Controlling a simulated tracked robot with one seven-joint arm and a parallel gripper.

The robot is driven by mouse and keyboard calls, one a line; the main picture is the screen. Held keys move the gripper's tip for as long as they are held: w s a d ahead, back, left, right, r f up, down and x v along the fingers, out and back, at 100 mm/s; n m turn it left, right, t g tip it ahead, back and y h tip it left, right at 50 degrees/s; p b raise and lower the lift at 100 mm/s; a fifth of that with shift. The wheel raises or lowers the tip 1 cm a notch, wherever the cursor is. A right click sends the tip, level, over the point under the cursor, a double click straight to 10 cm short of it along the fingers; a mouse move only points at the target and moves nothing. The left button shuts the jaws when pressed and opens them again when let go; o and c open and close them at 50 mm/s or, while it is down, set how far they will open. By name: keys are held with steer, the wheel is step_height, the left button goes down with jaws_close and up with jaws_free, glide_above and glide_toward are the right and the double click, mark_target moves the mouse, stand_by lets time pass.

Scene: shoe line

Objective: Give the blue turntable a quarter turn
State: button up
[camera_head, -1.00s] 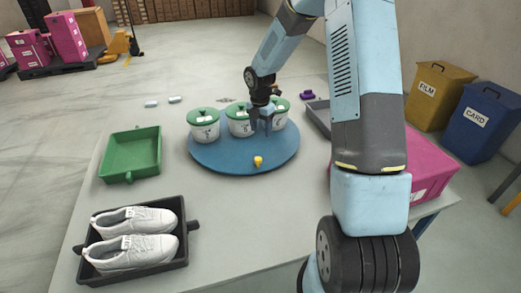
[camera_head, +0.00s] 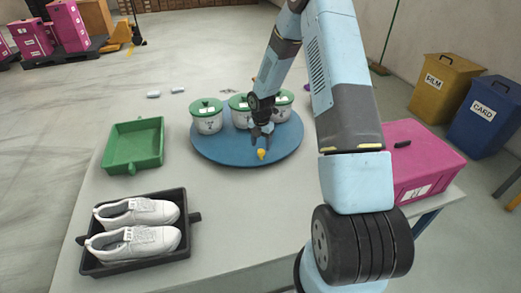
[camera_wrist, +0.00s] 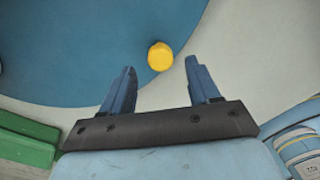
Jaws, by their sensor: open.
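The blue turntable (camera_head: 222,153) lies on the grey table. Three white pots with green lids stand along its far side: a left pot (camera_head: 206,121), a middle pot (camera_head: 237,119) and a right pot (camera_head: 283,111). A yellow knob (camera_head: 262,154) sits at the turntable's near edge. It also shows in the wrist view (camera_wrist: 160,56), just beyond the fingertips and between their lines. My gripper (camera_wrist: 158,63) is open and empty above the turntable's edge. In the head view my gripper (camera_head: 262,140) is right by the knob; contact cannot be told.
A green tray (camera_head: 110,158) and a dark tray (camera_head: 120,268) with white shoes stand at the left. A pink box (camera_head: 430,165) is on the right side. The table in front of the turntable is clear.

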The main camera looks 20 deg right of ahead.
mark_target(261, 151)
steer(key=shift+f, duration=1.8)
jaws_close()
